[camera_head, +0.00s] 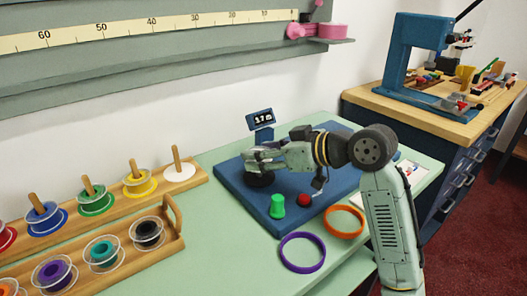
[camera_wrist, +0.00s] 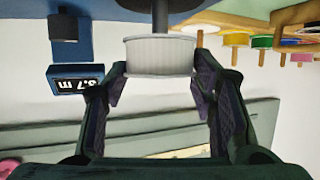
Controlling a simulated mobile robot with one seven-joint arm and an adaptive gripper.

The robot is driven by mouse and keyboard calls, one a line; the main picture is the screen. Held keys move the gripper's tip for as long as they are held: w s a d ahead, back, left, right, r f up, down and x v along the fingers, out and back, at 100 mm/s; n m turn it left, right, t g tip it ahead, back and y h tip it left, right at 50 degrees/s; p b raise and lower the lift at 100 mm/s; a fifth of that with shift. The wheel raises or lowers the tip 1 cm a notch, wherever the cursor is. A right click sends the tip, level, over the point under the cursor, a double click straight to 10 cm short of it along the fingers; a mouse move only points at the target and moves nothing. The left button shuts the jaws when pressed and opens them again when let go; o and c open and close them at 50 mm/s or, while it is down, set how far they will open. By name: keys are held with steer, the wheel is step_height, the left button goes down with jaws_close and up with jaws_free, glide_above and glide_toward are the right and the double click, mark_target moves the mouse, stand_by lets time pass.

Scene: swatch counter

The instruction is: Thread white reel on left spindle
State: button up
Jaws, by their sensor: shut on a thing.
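The white reel (camera_wrist: 160,55) sits between the two fingers of my gripper (camera_wrist: 160,85) in the wrist view, which is upside down. My gripper is shut on it. A dark shaft (camera_wrist: 160,16) meets the reel's lower end; I cannot tell whether it passes into the reel. In the head view my gripper (camera_head: 262,160) is over a black round base (camera_head: 260,180) on the blue board (camera_head: 235,193), and the reel is hard to make out. A wooden peg (camera_head: 176,154) with only a flat white disc (camera_head: 180,172) at its foot stands at the rack's right end.
Pegs beside it hold yellow (camera_head: 139,183), green (camera_head: 96,200), blue (camera_head: 47,220) and red reels. A wooden tray (camera_head: 172,240) with more reels lies in front.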

steer(key=shift+f, duration=0.1)
steer(key=o, duration=1.2)
step_height(320, 180, up, 7)
steer(key=p, duration=0.5)
stand_by(0.5)
